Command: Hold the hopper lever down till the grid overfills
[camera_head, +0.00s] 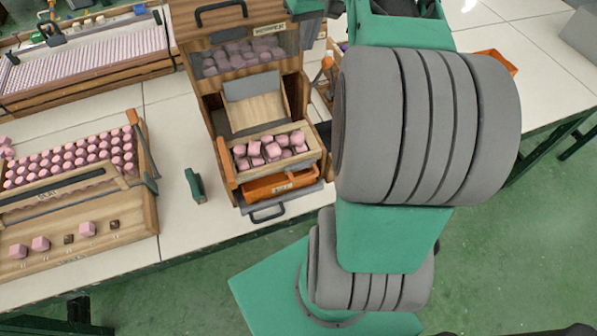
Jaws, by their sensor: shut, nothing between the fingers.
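The wooden hopper (188,22) stands at the top centre, with pink blocks (240,57) behind its clear front window. Below it a pale chute (255,100) slopes down to a wooden tray (232,157) heaped with pink blocks; any grid under the heap is hidden. An orange drawer (270,187) is under this tray. I cannot make out the lever for certain; an orange part (328,66) shows right of the hopper, and my arm covers much of that side. My arm reaches up past the hopper's right side. My gripper's fingers do not show.
At the left, a wooden rack (150,205) holds rows of pink blocks, with several loose blocks in front. A small green piece (195,186) lies between rack and hopper. A long bead-filled tray (90,92) is at the back left. Pale table tiles (170,125) between them are bare.

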